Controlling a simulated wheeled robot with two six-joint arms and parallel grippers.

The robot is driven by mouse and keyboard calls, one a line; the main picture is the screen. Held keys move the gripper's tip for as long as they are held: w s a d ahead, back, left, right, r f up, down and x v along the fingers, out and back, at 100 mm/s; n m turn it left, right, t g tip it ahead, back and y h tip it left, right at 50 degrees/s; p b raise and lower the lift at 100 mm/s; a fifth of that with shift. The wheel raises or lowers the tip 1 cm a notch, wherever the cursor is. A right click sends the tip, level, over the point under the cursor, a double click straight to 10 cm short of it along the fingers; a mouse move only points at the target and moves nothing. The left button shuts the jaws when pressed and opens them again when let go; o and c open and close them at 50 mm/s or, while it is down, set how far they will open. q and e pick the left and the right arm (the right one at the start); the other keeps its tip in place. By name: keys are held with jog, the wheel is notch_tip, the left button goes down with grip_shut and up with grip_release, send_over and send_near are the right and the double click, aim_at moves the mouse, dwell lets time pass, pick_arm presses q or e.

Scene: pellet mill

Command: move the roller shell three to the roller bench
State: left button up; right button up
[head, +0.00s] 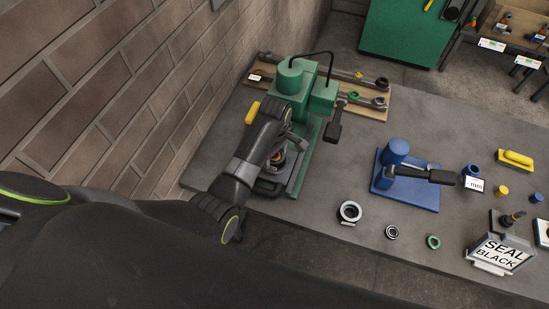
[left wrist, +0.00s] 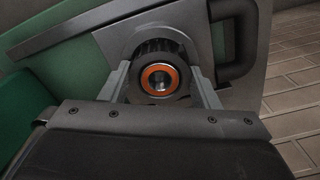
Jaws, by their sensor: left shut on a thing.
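A dark ribbed roller shell (left wrist: 167,47) with an orange ring and a metal bearing in its bore sits between the two fingers of my left gripper (left wrist: 161,84). No number shows on it, so I cannot tell whether it is shell three. In the head view my left gripper (head: 284,149) reaches down at the base of the green press (head: 298,171), and the shell (head: 277,159) partly shows beneath it. I cannot tell whether the shell rests on the grey plate (left wrist: 252,92) behind it. The grey bench (head: 330,190) carries the press. My right gripper is not in view.
A blue press (head: 408,190) stands at the middle right of the bench. A brick wall borders the left.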

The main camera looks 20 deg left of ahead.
pick_arm(q)
jog(key=shift+r, duration=0.2)
jog(key=shift+w+r, duration=0.1)
jog(key=shift+r, duration=3.25)
